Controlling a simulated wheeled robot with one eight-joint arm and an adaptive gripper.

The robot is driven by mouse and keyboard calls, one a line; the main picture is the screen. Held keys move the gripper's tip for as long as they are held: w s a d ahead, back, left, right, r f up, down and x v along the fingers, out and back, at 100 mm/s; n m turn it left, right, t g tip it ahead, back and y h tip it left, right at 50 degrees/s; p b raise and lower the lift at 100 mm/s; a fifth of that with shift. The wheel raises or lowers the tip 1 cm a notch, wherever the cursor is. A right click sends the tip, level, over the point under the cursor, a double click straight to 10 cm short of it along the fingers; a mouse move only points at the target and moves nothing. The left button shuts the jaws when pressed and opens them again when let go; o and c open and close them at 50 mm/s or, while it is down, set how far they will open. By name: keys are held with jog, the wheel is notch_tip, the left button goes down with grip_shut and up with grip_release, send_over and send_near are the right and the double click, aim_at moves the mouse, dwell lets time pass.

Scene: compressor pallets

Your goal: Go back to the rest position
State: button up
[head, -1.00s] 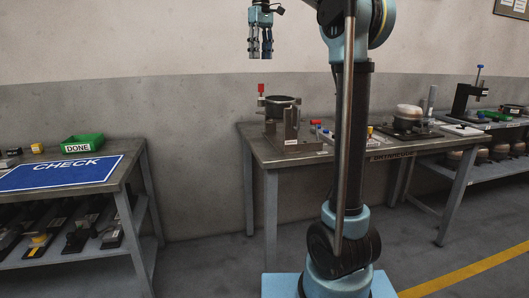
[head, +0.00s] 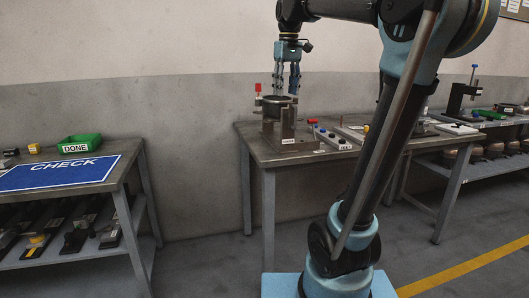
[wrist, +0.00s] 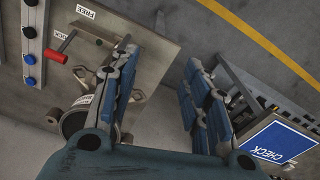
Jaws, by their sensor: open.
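My gripper (head: 286,84) hangs from the blue-and-black arm, fingers pointing down. In the head view its tips appear just above the dark round cup of the metal fixture (head: 288,138) on the middle table. In the wrist view my gripper (wrist: 162,78) has its two fingers wide apart, with only grey floor and a table edge showing between them. The fixture's cup (wrist: 76,124) is left of the fingers there, partly hidden by the near finger. The fixture's red-handled clamp (head: 258,90) stands up at its left; the red handle (wrist: 57,57) also shows in the wrist view.
The middle table (head: 262,157) also carries a button strip (head: 333,138). A left bench (head: 128,172) holds a blue CHECK sheet (head: 65,174) and a green DONE bin (head: 82,146). A press (head: 458,100) stands at the right. Floor between bench and table is clear.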

jog(key=s+d+f+m, duration=0.2)
jog(key=s+f, duration=0.5)
jog(key=f, duration=0.5)
jog(key=s+d+f+m+t, duration=0.1)
jog(key=s+d+f, duration=0.4)
jog(key=f, duration=0.8)
jog(key=s+d+f+m, duration=0.2)
jog(key=s+d+f, duration=0.2)
jog(key=s+f, duration=0.7)
jog(key=shift+d+f+m+t, duration=0.2)
jog(key=shift+f+m+t, duration=0.15)
jog(key=shift+f, duration=0.5)
jog(key=shift+s, duration=0.1)
